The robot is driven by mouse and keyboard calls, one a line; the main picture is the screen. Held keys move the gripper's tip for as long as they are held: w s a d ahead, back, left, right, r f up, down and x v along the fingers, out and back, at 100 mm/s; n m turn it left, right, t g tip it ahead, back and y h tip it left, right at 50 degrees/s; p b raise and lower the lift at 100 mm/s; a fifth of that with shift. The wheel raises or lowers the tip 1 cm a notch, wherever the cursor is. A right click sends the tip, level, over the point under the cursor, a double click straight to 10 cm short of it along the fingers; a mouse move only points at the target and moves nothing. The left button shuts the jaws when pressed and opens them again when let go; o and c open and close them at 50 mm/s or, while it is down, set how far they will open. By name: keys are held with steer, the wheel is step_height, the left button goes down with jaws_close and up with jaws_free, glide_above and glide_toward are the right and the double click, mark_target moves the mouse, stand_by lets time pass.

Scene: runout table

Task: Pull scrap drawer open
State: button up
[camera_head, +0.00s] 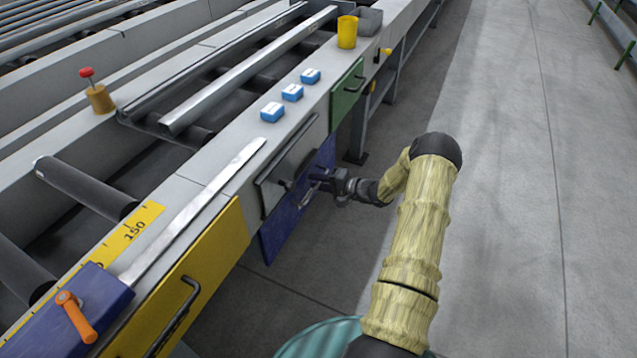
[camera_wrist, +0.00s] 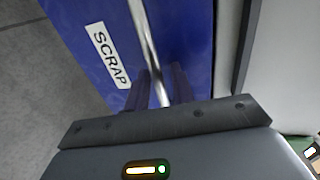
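The blue scrap drawer (camera_head: 282,232) is in the side of the runout table, below a grey panel. Its white SCRAP label (camera_wrist: 111,56) shows in the wrist view. The drawer's shiny metal bar handle (camera_wrist: 148,40) runs down from the top of that view. My gripper (camera_head: 318,181) is at the drawer front. In the wrist view the fingers of my gripper (camera_wrist: 160,88) lie close on either side of the handle and appear shut on it. The fingertip contact is partly hidden. I cannot tell whether the drawer front stands out from the table.
A yellow drawer (camera_head: 195,280) with a black handle is nearer, and a green drawer (camera_head: 347,95) farther along. Small blue blocks (camera_head: 292,92), a yellow cup (camera_head: 347,32) and a grey block (camera_head: 369,20) are on top. The floor (camera_head: 530,200) to the right is clear.

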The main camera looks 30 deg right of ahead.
jaws_close()
steer(key=shift+s, duration=0.1)
steer(key=f+v, duration=0.3)
steer(key=v, duration=1.1)
steer(key=s+f+v, duration=0.1)
steer(key=f+v, duration=0.2)
steer(key=v, duration=1.2)
steer(key=shift+s+d+f+p, duration=0.2)
steer(key=shift+d+p, duration=0.1)
steer(key=shift+d, duration=0.2)
steer(key=shift+o, duration=1)
jaws_free()
steer(key=shift+r, duration=0.1)
